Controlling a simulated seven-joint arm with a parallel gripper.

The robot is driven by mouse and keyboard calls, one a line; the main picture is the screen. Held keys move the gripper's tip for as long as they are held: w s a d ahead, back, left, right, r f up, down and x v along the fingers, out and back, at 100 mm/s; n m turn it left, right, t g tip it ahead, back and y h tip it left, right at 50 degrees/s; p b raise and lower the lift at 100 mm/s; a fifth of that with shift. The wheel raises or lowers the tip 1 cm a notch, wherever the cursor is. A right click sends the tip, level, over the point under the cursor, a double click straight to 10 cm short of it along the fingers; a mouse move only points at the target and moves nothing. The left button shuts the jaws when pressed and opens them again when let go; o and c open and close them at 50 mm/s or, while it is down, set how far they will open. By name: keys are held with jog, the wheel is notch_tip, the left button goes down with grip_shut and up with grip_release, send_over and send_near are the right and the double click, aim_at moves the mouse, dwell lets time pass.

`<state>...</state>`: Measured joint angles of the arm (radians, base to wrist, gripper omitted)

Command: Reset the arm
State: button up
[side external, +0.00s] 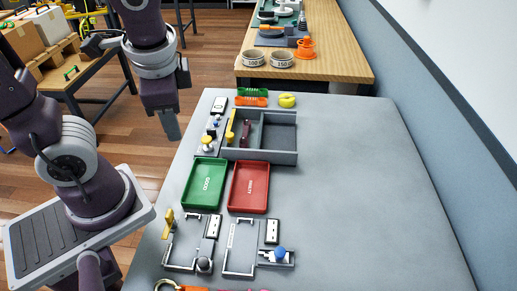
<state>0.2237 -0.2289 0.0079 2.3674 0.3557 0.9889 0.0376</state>
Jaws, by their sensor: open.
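My gripper (171,124) points down at the end of my purple arm, over the left edge of the grey table (350,190). It is open, and I see nothing between its fingers. It is clear of the objects on the table, to the left of the grey divided box (278,158). My arm is bent, with its elbow out of the top of the view.
A green tray (204,186) marked GOOD and a red tray (248,188) lie side by side. Two grey fixtures (185,262) (229,262) stand in front. Green and orange parts (251,97) and a yellow ring (287,100) lie behind the box. The table's right side is clear.

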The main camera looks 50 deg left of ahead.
jog(key=s+d+r+n+t+h, duration=0.2)
jog(key=d+r+n+t+h, duration=0.1)
jog(key=r+n+t, duration=0.1)
jog(key=shift+s+d+r+n, duration=0.25)
jog(key=shift+r+n, duration=0.35)
jog(key=shift+r, duration=0.1)
